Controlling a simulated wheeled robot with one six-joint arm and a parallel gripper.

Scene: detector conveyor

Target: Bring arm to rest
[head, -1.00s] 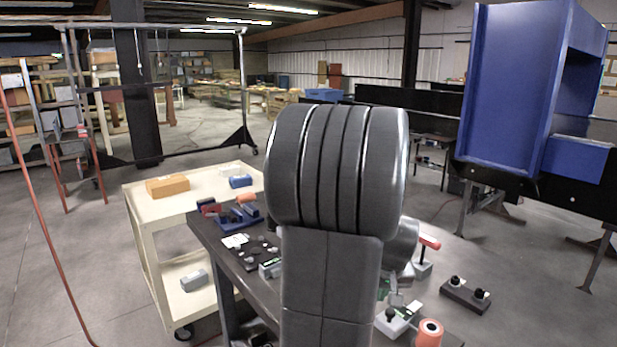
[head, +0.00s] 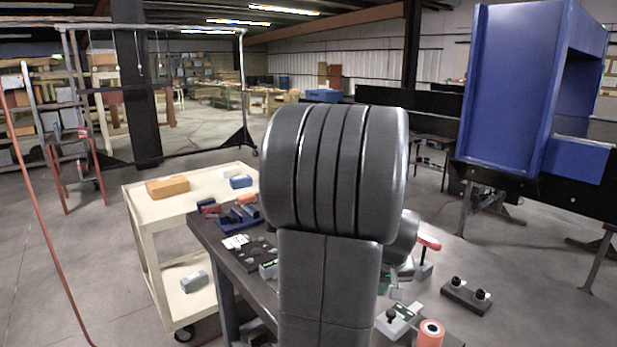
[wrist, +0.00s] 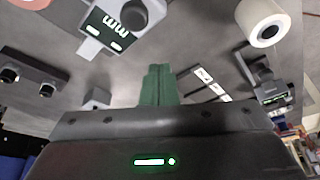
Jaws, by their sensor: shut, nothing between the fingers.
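My gripper (wrist: 158,85) shows in the wrist view as two green fingers pressed together, with nothing between them. It points over the dark workbench top and touches nothing that I can see. In the head view my own dark grey arm fills the middle and hides most of the gripper. The arm is raised and folded in front of the dark workbench (head: 229,258).
On the bench are a blue tray with blocks (head: 238,218), a grey device with a black knob (head: 398,318), an orange-and-white roll (head: 430,333) and a two-knob box (head: 466,295). A cream cart (head: 150,257) stands left, a blue conveyor housing (head: 508,90) right.

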